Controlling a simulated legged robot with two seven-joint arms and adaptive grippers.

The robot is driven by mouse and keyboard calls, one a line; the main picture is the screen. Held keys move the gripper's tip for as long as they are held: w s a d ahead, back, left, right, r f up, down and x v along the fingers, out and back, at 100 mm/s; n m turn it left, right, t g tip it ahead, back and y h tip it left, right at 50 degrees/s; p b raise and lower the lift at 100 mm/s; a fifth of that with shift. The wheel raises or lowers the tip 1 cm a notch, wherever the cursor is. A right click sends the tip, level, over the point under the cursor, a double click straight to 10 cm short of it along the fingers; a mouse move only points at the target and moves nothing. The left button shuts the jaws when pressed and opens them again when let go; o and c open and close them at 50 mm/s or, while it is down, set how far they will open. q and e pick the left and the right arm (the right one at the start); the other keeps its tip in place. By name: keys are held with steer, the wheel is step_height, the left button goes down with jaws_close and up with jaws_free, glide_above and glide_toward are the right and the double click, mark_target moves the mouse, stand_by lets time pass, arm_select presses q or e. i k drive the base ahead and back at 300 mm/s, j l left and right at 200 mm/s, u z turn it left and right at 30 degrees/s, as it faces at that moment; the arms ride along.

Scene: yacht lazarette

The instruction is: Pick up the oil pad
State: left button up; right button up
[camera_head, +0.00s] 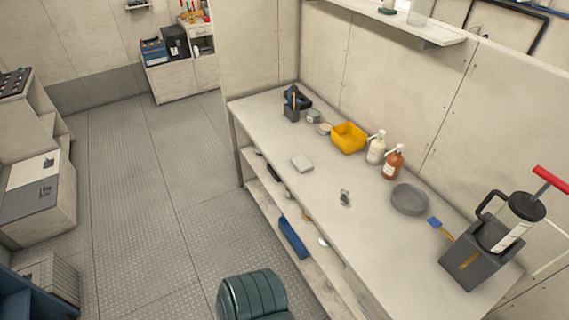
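A small light grey square pad (302,163), which looks like the oil pad, lies flat on the long pale workbench (325,212), near its front edge. Its top is bare and nothing touches it. Neither my left nor my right gripper is in view.
Behind the pad stand a yellow bin (349,138), a cream pump bottle (376,148) and a brown one (393,162). A small metal piece (344,198), a round grey pan (409,199) and a dark grey box (480,262) are to its right. A green ribbed object (252,296) is before the bench.

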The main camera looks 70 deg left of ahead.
mark_target(301, 162)
steer(key=u, duration=2.1)
steer(key=i+j+z, duration=0.1)
steer(key=i+j, duration=0.25)
steer(key=j, duration=0.1)
